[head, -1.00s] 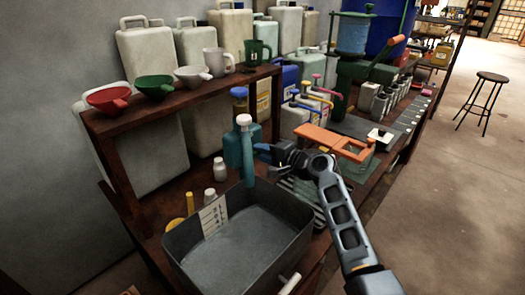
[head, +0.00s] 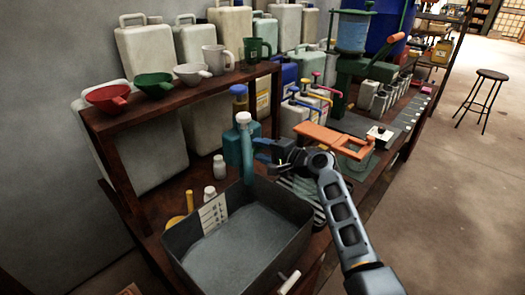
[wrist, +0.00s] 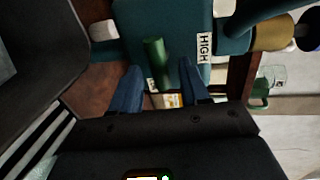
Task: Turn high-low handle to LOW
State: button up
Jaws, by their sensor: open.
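The high-low handle appears to be the short green grip (wrist: 155,50) on the teal body (wrist: 170,20) in the wrist view. A white label reading HIGH (wrist: 204,48) is on that body, to the right of the grip. My gripper (wrist: 158,75) is open, with one blue finger on each side of the green grip. I cannot tell whether either finger touches it. In the head view my gripper (head: 258,150) is beside the teal unit (head: 245,150) with its pale knob on top. The green grip cannot be made out there.
A grey open basin (head: 240,240) stands in front of the teal unit. Small white bottles (head: 219,167) are to its left. An orange clamp-like tool (head: 335,142) lies to the right of my gripper. A shelf with funnels (head: 155,85) and mugs is behind.

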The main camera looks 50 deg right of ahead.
jog(key=shift+s, duration=0.1)
jog(key=s+r+b, duration=0.1)
jog(key=s, duration=0.6)
jog(key=shift+s+d+r, duration=0.15)
jog(key=shift+s+r, duration=0.1)
jog(key=shift+s, duration=0.1)
